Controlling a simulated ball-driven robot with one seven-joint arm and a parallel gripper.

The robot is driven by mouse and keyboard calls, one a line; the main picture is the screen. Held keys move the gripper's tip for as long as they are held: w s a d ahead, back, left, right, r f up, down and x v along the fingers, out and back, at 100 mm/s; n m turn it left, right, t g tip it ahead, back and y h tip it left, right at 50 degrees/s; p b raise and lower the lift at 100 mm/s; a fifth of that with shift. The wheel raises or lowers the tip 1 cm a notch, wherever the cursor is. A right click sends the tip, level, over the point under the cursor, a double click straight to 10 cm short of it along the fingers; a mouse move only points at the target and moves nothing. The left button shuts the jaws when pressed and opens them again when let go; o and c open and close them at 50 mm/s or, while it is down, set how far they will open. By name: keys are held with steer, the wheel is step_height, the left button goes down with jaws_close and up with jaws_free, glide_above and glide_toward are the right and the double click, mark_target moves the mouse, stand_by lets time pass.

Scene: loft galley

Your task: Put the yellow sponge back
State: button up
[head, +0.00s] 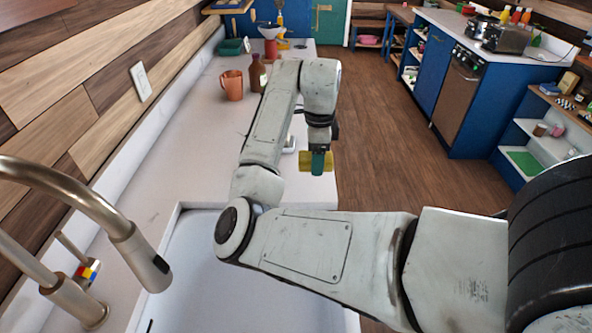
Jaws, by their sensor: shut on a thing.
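The yellow sponge (327,162) is in my gripper (317,161), in the head view right of centre. Its yellow ends show on both sides of the teal finger, which hides its middle. My gripper is shut on it and points down near the right edge of the white counter (190,160). I cannot tell how high the sponge is above the counter.
A sink (200,270) and brass faucet (130,240) are in front. An orange mug (232,85) and brown bottle (257,74) stand behind my arm. A green container (231,47) is farther back. Open wooden floor (400,150) lies right.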

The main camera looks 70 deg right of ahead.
steer(key=b, duration=0.4)
glide_above(298, 177)
steer(key=f, duration=0.7)
steer(key=shift+s+a+f, duration=0.1)
steer(key=shift+s+a, duration=0.05)
steer(key=shift+s, duration=0.05)
steer(key=shift+w+f+b, duration=0.15)
steer(key=shift+f+b, duration=0.15)
steer(key=shift+f, duration=0.1)
steer(key=shift+f+p, duration=0.4)
steer(key=shift+p, duration=0.1)
steer(key=shift+f, duration=0.9)
steer(key=shift+f, duration=0.15)
steer(key=o, duration=1)
step_height(298, 177, up, 12)
steer(key=shift+r+p, duration=0.15)
steer(key=shift+p, duration=0.9)
